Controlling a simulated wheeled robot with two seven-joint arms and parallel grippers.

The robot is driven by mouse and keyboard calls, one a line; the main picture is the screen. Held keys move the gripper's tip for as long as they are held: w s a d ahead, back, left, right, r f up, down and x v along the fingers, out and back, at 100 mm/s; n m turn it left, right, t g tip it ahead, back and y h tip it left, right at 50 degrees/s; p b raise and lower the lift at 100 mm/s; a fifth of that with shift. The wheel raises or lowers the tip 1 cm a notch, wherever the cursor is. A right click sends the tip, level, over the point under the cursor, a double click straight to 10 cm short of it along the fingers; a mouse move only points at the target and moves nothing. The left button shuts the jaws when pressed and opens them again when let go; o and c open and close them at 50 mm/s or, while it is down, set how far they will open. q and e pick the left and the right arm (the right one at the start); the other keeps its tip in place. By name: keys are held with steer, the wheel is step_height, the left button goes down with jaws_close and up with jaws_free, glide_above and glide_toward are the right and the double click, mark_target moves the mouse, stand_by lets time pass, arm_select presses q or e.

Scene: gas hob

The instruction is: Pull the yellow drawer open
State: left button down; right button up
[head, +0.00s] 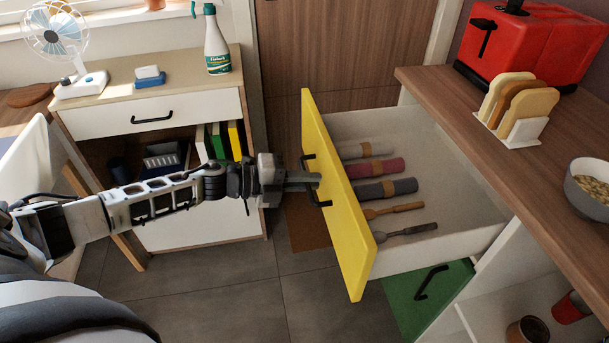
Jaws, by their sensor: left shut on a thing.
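The yellow drawer (340,205) stands well out from the wooden-topped cabinet at the right, with its white inside in view. Rolled cloths (374,168) in grey and red and two wooden-handled utensils (396,209) lie in it. Its black handle (324,204) is on the yellow front, facing left. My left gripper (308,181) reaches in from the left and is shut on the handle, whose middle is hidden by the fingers. My right gripper is not in view.
A green front (430,291) with a black handle is below the drawer. A red toaster (532,45), a toast rack (519,110) and a bowl (590,187) stand on the counter. A white-drawered cabinet (190,112) stands at the left. Grey floor lies open between.

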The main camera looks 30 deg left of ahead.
arm_select(q)
steer(key=shift+s+a, duration=0.35)
steer(key=shift+a, duration=0.05)
steer(key=c, duration=1.7)
jaws_free()
steer(key=shift+p+v, duration=0.65)
steer(key=shift+v, duration=7.4)
